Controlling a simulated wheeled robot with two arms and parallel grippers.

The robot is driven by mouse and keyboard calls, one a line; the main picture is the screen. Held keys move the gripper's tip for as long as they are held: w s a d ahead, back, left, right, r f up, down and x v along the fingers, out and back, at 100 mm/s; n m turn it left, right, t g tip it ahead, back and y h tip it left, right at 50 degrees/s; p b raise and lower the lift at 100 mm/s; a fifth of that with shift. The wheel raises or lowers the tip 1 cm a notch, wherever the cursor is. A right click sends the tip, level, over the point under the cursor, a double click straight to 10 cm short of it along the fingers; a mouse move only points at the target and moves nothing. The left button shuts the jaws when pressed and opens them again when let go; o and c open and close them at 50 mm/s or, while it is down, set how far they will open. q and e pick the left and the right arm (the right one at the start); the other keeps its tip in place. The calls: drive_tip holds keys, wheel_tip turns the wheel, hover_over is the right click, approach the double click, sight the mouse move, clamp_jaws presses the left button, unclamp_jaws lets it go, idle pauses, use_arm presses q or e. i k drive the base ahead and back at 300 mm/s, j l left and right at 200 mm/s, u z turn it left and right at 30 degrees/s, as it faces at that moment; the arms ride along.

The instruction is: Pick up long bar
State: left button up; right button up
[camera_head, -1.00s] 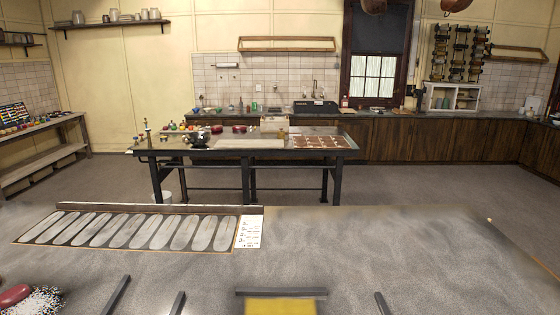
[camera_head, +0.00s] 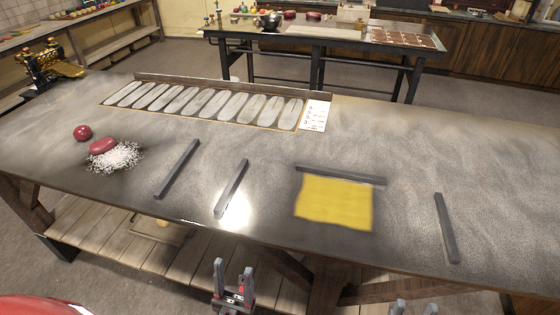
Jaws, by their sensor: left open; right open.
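Several dark grey bars lie flat on the grey metal tabletop (camera_head: 400,150). One bar (camera_head: 340,175) lies crosswise along the back edge of a yellow sheet (camera_head: 333,203). Two slanted bars, a left one (camera_head: 177,168) and a middle one (camera_head: 231,188), lie left of the sheet. Another bar (camera_head: 446,228) lies to its right. I cannot tell for sure which is the long bar. My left gripper (camera_head: 233,268) is open and empty, below the table's front edge in the picture. My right gripper (camera_head: 415,305) shows only its fingertips at the bottom edge, apart and empty.
A red ball (camera_head: 83,132) and a red oval piece (camera_head: 103,146) by white granules (camera_head: 115,158) lie at the left. A tray with oval slots (camera_head: 200,102) and a white card (camera_head: 314,115) lie at the back. A brass-coloured machine (camera_head: 48,65) stands far left. The right tabletop is mostly clear.

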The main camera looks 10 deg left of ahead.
sight(163, 187)
drive_tip(key=u, duration=1.15)
drive_tip(key=z, duration=0.35)
